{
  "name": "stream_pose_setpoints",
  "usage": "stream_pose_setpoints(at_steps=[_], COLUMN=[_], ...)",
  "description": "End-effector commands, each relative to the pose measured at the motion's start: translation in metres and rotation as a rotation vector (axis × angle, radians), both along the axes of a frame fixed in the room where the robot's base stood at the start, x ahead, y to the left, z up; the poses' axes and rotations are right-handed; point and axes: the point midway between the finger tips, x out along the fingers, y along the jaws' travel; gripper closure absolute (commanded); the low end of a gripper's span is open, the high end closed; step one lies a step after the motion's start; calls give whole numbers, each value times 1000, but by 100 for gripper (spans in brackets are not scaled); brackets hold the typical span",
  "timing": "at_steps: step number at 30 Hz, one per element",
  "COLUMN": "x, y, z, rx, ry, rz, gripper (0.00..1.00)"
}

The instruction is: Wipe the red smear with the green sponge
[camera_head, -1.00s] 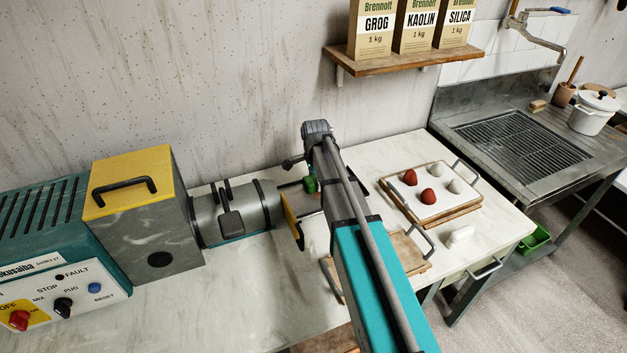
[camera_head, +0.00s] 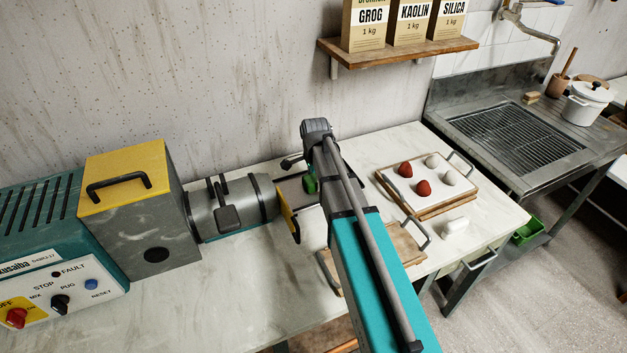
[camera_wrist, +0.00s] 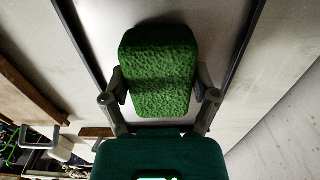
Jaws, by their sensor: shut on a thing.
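The green sponge (camera_wrist: 160,72) fills the middle of the wrist view, between the two fingers of my gripper (camera_wrist: 161,92), which is shut on it. In the head view a small part of the sponge (camera_head: 310,184) shows just left of my arm, over a grey metal tray or plate (camera_head: 291,187) at the pug mill's mouth. The same pale metal surface with dark edges lies behind the sponge in the wrist view. I cannot tell whether the sponge touches it. I see no red smear in either view; it may be hidden by the sponge or my arm.
The pug mill (camera_head: 140,205) stands on the left of the worktop. A board (camera_head: 432,192) with red and pale clay balls lies on the right, a white block (camera_head: 455,228) in front of it. A shelf with bags (camera_head: 400,52) hangs above.

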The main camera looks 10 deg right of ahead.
Motion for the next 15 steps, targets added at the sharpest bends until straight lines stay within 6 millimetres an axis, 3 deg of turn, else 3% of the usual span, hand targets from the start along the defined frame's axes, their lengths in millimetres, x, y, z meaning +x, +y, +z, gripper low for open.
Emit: stream_pose_setpoints(at_steps=[15], x=[-31], y=[-6], z=[-3], rx=[0], ry=[0], rz=[0], gripper=[61])
